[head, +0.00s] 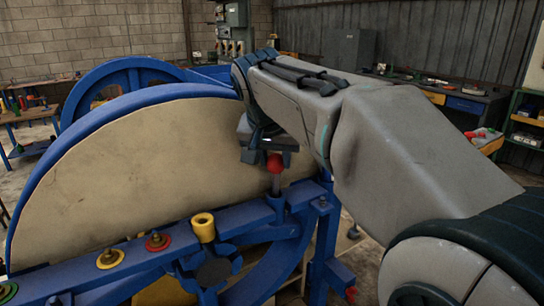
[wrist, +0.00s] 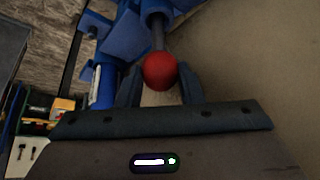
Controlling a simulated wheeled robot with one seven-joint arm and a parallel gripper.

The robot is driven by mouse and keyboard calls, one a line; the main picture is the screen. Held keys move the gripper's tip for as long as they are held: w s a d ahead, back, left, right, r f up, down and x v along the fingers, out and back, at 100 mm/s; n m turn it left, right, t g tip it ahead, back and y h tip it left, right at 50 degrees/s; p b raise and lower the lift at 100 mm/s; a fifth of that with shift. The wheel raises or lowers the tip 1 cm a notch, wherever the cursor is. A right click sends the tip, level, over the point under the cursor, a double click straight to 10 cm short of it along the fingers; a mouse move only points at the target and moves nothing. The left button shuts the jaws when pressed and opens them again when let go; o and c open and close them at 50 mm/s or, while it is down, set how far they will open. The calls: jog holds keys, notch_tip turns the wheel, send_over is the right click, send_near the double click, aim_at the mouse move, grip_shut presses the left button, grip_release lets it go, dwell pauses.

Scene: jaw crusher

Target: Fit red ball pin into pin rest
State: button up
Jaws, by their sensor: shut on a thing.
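The red ball pin has a red ball head (head: 275,163) and a grey shank (head: 276,184). My gripper (head: 262,152) comes down from above and is shut on the ball. In the wrist view the red ball (wrist: 160,71) sits between the two fingers (wrist: 160,88). The shank (wrist: 157,36) points away from my gripper to a blue round sleeve (wrist: 156,8). In the head view the shank stands about upright, with its lower end at the blue sleeve (head: 276,204) on the blue beam. How deep it sits in the sleeve, I cannot tell.
The blue beam (head: 150,250) carries a yellow cylinder (head: 203,227), a red ring (head: 158,242) and a yellow ring (head: 110,259). A large beige disc with a blue rim (head: 120,160) stands close behind the pin. Workbenches line the walls.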

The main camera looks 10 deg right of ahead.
aim_at(275, 179)
jog(key=shift+f+b, duration=2.05)
jog(key=shift+f, duration=0.5)
jog(key=o, duration=1.1)
jog(key=shift+o, duration=0.2)
jog(key=shift+r, duration=0.15)
jog(key=p+v, duration=0.1)
jog(key=v, duration=1.2)
jog(key=shift+s+r, duration=0.25)
jog(key=s+d+f+n+g+y+p, duration=0.1)
jog(key=s+f, duration=0.3)
jog(key=f, duration=0.5)
jog(key=s+d+f+n+y+p, duration=0.1)
jog(key=s+f+n+p, duration=0.1)
jog(key=s+f, duration=0.3)
jog(key=s+d+f+n+g+p, duration=0.1)
jog(key=s+f, duration=0.3)
jog(key=f, duration=0.9)
jog(key=shift+s+d+n+g+y, duration=0.2)
jog(key=shift+d+n+g+y, duration=0.15)
jog(key=shift+n, duration=0.25)
